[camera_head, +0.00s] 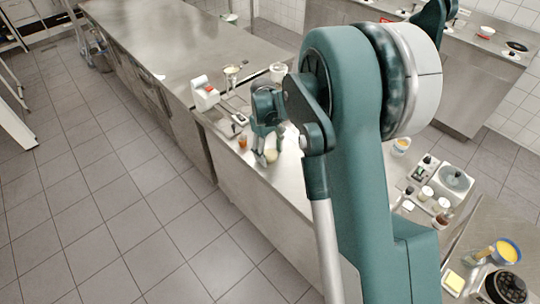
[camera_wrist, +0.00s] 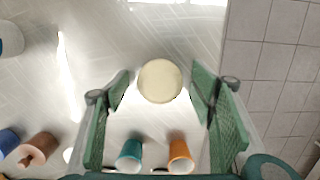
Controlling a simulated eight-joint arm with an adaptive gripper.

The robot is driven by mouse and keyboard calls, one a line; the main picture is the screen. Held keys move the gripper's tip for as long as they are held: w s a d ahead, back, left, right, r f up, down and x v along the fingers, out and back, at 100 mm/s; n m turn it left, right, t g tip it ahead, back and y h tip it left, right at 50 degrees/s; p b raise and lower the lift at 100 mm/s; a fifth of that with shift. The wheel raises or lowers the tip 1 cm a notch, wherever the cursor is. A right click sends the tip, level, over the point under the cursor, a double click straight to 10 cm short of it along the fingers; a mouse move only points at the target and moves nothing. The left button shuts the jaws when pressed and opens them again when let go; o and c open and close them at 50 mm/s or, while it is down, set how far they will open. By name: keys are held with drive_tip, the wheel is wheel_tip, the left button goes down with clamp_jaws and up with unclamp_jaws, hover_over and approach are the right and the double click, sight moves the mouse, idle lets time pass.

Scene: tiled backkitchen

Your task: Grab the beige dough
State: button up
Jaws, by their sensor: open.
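The beige dough (camera_wrist: 160,81) is a round, pale piece on the steel counter. In the wrist view it lies between the tips of my gripper (camera_wrist: 160,88), with a gap on each side. My gripper is open, with its green fingers pointing down at the counter. In the head view the dough (camera_head: 271,156) shows as a small pale shape by the fingertips of my gripper (camera_head: 265,155). My arm hides part of the counter to the right of it.
A teal cup (camera_wrist: 130,155) and an orange cup (camera_wrist: 180,157) stand near the finger bases in the wrist view. A brown object (camera_wrist: 38,148) is at the lower left. The counter edge and tiled floor (camera_wrist: 275,60) are to the right. Bare counter lies beyond the dough.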

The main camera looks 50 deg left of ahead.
sight(270, 152)
drive_tip(key=shift+c, duration=0.3)
drive_tip(key=c, duration=0.9)
drive_tip(key=shift+r, duration=0.15)
drive_tip(key=shift+r, duration=4.9)
